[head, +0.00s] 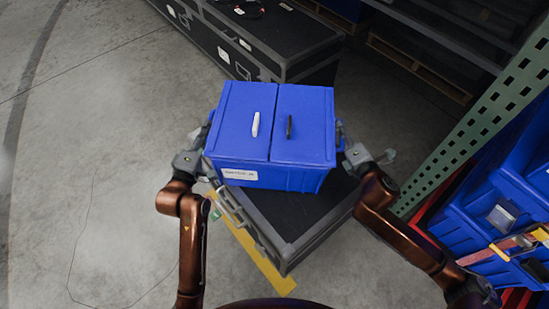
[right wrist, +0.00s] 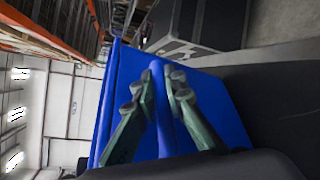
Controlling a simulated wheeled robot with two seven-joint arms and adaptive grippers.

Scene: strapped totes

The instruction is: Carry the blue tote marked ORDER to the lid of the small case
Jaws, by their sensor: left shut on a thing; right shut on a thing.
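The blue tote (head: 240,130) is between my two arms, upright, with a two-flap lid, a white handle and a dark handle on top. A white label (head: 240,175) is on its front; I cannot read its print surely. My left gripper (head: 208,138) is shut at the tote's left side. My right gripper (head: 344,140) is shut at its right side; in the right wrist view its fingers (right wrist: 160,85) pinch a blue strip of the tote (right wrist: 220,90). The small dark case (head: 290,222) is below the tote, which hides much of its lid. I cannot tell whether they touch.
A long black case (head: 270,38) stands behind the tote. At right are a green perforated rack post (head: 480,125) and more blue totes (head: 490,200) with a strap. Yellow floor tape (head: 265,268) runs beside the small case. The concrete floor at left is clear.

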